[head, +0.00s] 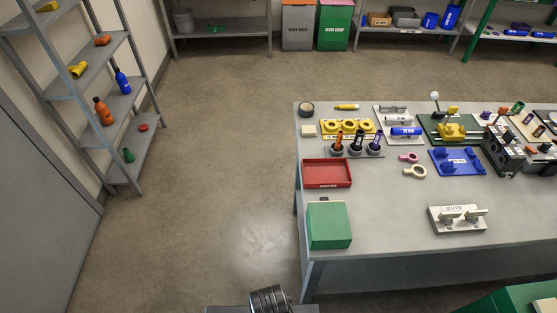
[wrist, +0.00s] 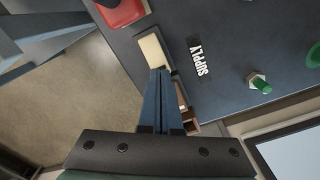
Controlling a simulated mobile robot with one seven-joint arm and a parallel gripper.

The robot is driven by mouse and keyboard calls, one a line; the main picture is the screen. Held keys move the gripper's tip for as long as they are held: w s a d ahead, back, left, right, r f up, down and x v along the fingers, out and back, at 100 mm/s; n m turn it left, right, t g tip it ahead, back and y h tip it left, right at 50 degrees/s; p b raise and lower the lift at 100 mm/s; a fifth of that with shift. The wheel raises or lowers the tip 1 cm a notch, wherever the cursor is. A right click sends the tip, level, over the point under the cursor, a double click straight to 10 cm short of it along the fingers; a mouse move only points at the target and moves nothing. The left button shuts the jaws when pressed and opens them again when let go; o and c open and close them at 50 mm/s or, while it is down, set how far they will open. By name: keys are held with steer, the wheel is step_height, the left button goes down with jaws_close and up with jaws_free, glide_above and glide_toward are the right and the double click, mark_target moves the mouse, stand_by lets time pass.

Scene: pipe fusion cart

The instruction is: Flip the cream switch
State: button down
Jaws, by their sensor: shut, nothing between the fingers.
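In the wrist view a cream switch-like piece (wrist: 154,52) sits on a dark panel (wrist: 225,35), left of a white SUPPLY label (wrist: 201,57). My gripper (wrist: 160,73) is shut and empty, its blue-grey fingers together. The fingertips overlap the lower end of the cream piece in the picture; I cannot tell whether they touch it. The piece's lower end is partly hidden behind them. In the head view my gripper does not show. A cream box with two levers (head: 458,219) stands on the table's front right there; I cannot tell whether it has to do with the switch.
A red part (wrist: 121,12) is above left of the cream piece, and a green-tipped part (wrist: 258,83) is to the right. In the head view the grey table (head: 390,265) holds a green box (head: 329,226), a red tray (head: 327,173) and several fixtures. The floor (head: 220,150) left of it is clear.

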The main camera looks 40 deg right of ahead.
steer(key=shift+f+b, duration=0.7)
steer(key=shift+f, duration=0.35)
steer(key=shift+r, duration=0.1)
step_height(320, 180, up, 7)
steer(key=p, duration=0.7)
steer(key=shift+p, duration=0.3)
stand_by(0.5)
